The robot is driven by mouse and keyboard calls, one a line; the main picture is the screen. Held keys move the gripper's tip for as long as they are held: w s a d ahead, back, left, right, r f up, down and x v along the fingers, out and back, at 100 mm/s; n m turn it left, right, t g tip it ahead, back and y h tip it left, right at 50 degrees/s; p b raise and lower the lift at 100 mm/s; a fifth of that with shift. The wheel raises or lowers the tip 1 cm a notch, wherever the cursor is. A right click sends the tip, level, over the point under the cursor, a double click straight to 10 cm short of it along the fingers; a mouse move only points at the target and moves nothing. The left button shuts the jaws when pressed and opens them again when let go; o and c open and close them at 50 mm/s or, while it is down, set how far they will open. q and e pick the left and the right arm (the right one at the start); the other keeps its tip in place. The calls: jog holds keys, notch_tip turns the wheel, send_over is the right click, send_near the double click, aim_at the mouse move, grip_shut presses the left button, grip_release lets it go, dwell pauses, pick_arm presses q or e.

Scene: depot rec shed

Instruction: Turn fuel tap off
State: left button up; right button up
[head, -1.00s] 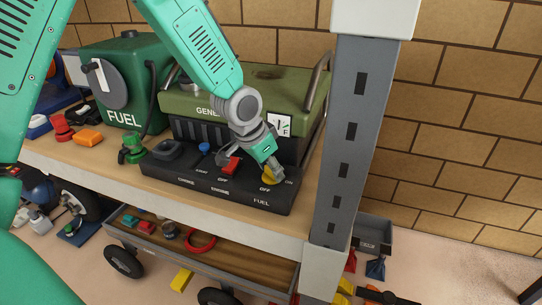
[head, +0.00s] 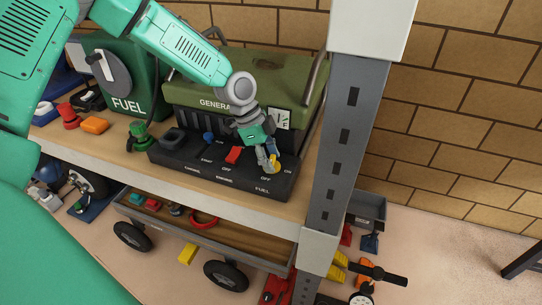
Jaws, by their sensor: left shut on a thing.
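The generator (head: 255,75) is olive green and stands on the shelf, with a black control panel (head: 210,172) in front. The yellow fuel tap (head: 275,163) sits at the panel's right end, between the OFF and ON labels, above the word FUEL. My left gripper (head: 268,160) reaches down from above and is shut on the tap, partly covering it. The tap's exact angle is hard to tell. A red switch (head: 234,155) and a blue knob (head: 208,137) sit to its left on the panel. My right gripper is not in view.
A grey post (head: 345,130) stands just right of the panel. A green fuel can (head: 125,75) stands left of the generator. A green valve (head: 139,135) and an orange block (head: 95,125) lie on the wooden shelf. A cart with black wheels (head: 226,275) is below.

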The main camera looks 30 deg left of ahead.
pick_arm(q)
jog(key=shift+w+m, duration=0.1)
jog(key=shift+m, duration=0.5)
jog(key=o, duration=1.1)
jog(key=shift+c, duration=0.2)
jog(key=shift+o, duration=0.4)
jog(key=shift+w+a+f+g, duration=0.1)
jog(key=shift+g, duration=0.2)
jog(key=w+v, duration=0.1)
jog(key=v, duration=1)
jog(key=shift+s+a+r, duration=0.35)
jog(key=shift+s+a, duration=0.05)
jog(key=shift+s, duration=0.05)
jog(key=shift+s, duration=0.1)
